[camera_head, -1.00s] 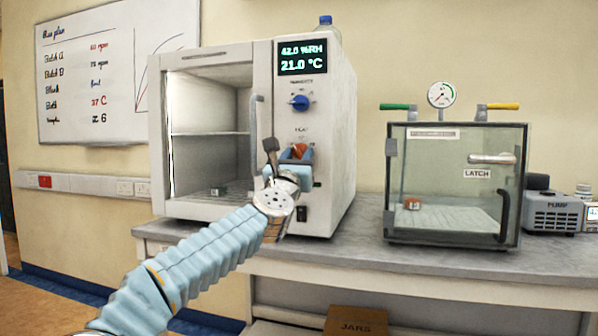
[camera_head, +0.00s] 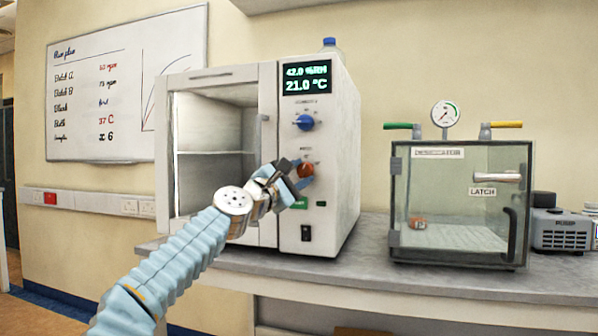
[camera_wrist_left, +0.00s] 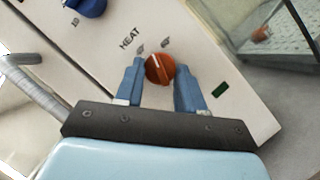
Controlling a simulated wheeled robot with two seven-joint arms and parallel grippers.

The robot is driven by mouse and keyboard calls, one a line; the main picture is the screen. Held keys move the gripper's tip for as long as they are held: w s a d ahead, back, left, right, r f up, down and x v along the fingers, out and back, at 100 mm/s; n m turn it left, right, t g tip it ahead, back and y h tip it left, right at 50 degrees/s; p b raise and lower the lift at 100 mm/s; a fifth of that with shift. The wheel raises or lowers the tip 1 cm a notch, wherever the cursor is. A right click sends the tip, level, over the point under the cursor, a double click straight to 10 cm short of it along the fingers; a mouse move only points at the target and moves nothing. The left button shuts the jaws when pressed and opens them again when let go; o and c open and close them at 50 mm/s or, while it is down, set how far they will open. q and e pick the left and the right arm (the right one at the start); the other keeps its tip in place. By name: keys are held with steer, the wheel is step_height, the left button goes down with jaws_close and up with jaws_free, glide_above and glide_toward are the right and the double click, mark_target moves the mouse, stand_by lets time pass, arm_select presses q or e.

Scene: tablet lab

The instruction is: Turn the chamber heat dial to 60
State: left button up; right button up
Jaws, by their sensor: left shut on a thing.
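The orange heat dial (camera_head: 306,170) is on the front panel of the white chamber (camera_head: 345,150), below the blue humidity knob (camera_head: 304,122). My left gripper (camera_head: 298,174) is at the dial, coming from the lower left. In the left wrist view, the gripper's two blue fingers (camera_wrist_left: 160,76) stand on either side of the dial (camera_wrist_left: 159,68) and are shut on it. A pale mark on the dial points up and left, towards the left of two small labels beside HEAT. The display (camera_head: 306,77) reads 42.0 %RH and 21.0 °C. My right gripper is not in view.
The chamber stands on a grey bench (camera_head: 430,284), its left compartment open to view. A glass vacuum chamber (camera_head: 460,200) with a gauge (camera_head: 445,113) stands to the right, beside a pump (camera_head: 562,230). A black switch (camera_head: 306,233) is below the dial.

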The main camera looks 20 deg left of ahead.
arm_select(q)
steer(key=m+p, duration=0.1)
steer(key=m, duration=0.1)
steer(key=r+m+g+p, duration=0.1)
steer(key=m+p, duration=0.1)
steer(key=shift+a+g+h, duration=0.1)
steer(key=shift+g+h, duration=0.2)
steer(key=shift+h, duration=0.1)
steer(key=m+g+p, duration=0.1)
steer(key=m+p, duration=0.1)
steer(key=shift+m, duration=0.4)
steer(key=shift+f+m+g+p, duration=0.1)
steer(key=shift+m+g+p, duration=0.2)
steer(key=shift+m+p, duration=0.45)
steer(key=o, duration=1)
steer(key=shift+o, duration=0.2)
